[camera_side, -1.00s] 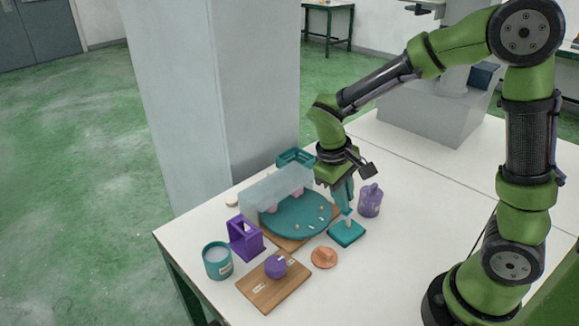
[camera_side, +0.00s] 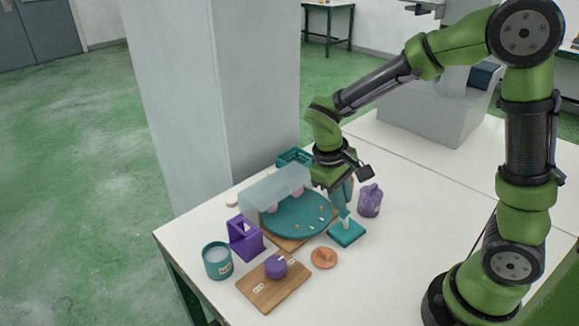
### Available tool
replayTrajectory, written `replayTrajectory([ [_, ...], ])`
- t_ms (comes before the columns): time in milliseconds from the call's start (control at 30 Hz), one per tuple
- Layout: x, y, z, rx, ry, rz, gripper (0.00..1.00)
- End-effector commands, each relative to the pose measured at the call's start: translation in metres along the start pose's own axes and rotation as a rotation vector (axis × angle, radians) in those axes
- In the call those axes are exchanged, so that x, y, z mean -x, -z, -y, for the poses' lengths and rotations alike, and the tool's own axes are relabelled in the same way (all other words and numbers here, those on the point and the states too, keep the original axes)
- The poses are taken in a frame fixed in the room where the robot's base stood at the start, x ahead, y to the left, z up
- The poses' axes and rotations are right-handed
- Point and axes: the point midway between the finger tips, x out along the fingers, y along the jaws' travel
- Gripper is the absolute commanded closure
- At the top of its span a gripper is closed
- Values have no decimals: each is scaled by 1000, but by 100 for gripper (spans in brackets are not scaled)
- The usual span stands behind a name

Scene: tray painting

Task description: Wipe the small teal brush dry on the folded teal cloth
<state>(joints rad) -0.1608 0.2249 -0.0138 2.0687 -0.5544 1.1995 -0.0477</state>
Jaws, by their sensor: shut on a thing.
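The folded teal cloth (camera_side: 347,236) lies on the white table, to the right of the round teal tray. My gripper (camera_side: 343,202) points down above the cloth and is shut on the small teal brush (camera_side: 344,214). The brush's lower end is at the top of the cloth; I cannot tell whether it touches. Most of the brush's handle is hidden by the gripper.
A round teal tray (camera_side: 290,222) on a wooden board has a pale clear screen (camera_side: 270,195) behind it. A purple jar (camera_side: 370,201) stands close right of the gripper. A teal cup (camera_side: 217,262), purple stand (camera_side: 244,238), wooden board (camera_side: 262,291) and orange disc (camera_side: 324,258) are in front.

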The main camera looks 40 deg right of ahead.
Motion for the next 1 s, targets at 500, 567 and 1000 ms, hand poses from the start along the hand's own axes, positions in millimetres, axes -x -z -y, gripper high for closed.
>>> replayTrajectory([
  [500, -3, 0, -13, 1, 0, 0, 100],
  [567, -2, 0, -12, 1, 0, 0, 100],
  [1000, 1, 0, 6, 2, 0, 0, 100],
])
